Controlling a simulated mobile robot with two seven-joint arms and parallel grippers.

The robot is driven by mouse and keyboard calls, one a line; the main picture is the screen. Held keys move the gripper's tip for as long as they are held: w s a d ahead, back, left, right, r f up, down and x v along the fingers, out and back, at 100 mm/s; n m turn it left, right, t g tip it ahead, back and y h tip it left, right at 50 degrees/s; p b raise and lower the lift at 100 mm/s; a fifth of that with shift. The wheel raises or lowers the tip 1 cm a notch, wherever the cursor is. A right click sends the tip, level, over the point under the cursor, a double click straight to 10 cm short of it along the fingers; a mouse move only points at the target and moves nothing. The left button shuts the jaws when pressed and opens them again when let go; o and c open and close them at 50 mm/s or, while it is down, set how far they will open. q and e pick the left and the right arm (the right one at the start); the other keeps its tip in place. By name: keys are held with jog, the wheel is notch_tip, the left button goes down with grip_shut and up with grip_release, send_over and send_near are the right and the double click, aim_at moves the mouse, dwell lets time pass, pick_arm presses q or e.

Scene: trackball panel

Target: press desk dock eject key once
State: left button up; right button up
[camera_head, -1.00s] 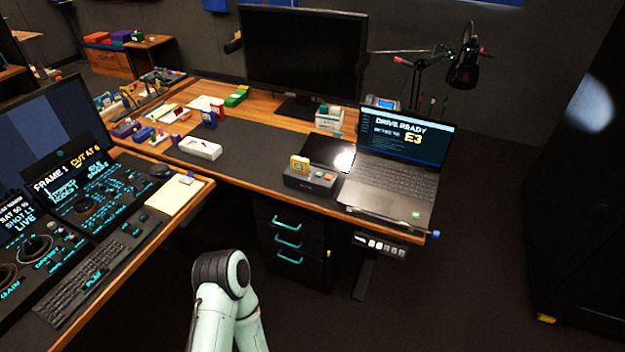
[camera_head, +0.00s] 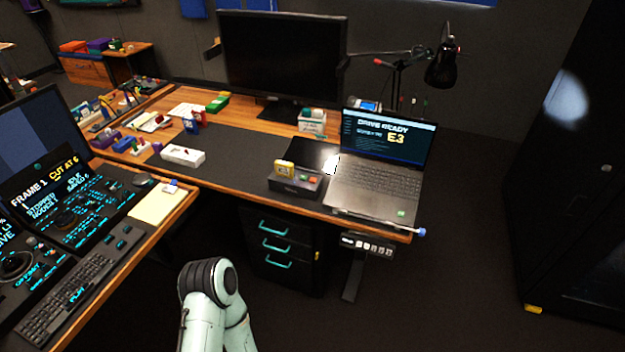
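A small dark dock (camera_head: 296,184) sits on the desk's front part, just left of the laptop. A yellow cartridge-like block (camera_head: 284,168) stands in or on its left side. A green key (camera_head: 305,178) and an orange-red key (camera_head: 314,178) show on its top; their labels are too small to read. The laptop screen (camera_head: 388,137) reads "DRIVE READY" and "E3". Neither gripper is in view; only a pale green link of my arm shows at the bottom, below and left of the dock.
The desk (camera_head: 235,165) carries a large monitor (camera_head: 281,59), a white box (camera_head: 183,156) and a lamp (camera_head: 443,62). A drawer unit (camera_head: 283,245) stands under it. A console with a keyboard (camera_head: 80,285) is at the left. The floor at right front is open.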

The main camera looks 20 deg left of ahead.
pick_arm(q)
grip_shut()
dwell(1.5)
